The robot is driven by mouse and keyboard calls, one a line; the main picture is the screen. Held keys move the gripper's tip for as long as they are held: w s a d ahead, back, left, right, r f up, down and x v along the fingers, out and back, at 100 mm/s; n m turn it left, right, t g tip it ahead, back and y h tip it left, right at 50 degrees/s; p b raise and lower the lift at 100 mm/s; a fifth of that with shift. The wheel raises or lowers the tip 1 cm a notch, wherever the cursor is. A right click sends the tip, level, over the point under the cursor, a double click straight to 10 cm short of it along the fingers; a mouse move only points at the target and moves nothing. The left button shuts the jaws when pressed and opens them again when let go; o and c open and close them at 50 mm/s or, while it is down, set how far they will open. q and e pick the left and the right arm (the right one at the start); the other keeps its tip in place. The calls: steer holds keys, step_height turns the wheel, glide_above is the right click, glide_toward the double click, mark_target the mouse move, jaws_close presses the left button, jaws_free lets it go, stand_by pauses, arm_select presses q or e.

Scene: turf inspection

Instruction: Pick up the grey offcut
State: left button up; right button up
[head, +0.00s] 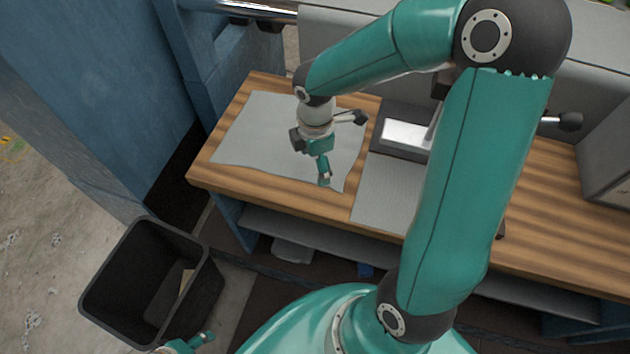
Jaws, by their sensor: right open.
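A light grey, flat sheet with an uneven front edge, which looks like the grey offcut (255,130), lies on the left end of the wooden bench. My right gripper (323,172) points down over the right part of this sheet. It is open with nothing visible between its fingers, and it hides a little of the sheet. I cannot tell whether the fingertips touch it. Part of my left gripper (190,344) shows at the bottom edge, beside the bin; its jaw opening is unclear.
The wooden bench (540,220) also bears a grey mat (385,190) and a dark device with a bright plate (405,134). A black bin (118,290) with scraps inside stands at lower left. A blue upright (105,90) stands left of the bench. My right arm hides the bench's middle.

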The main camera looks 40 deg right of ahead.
mark_target(316, 180)
arm_select(q)
steer(key=shift+f+b, duration=0.9)
steer(key=shift+f, duration=0.5)
arm_select(e)
steer(key=shift+f, duration=1.7)
steer(key=shift+f+b, duration=0.55)
steer(key=shift+f, duration=0.05)
steer(key=shift+s+r, duration=0.1)
steer(key=c, duration=0.4)
arm_select(q)
steer(key=shift+s+f, duration=0.1)
steer(key=shift+f, duration=0.3)
arm_select(e)
steer(key=shift+s+a, duration=0.1)
steer(key=shift+s, duration=0.1)
steer(key=c, duration=0.3)
steer(key=shift+c, duration=0.2)
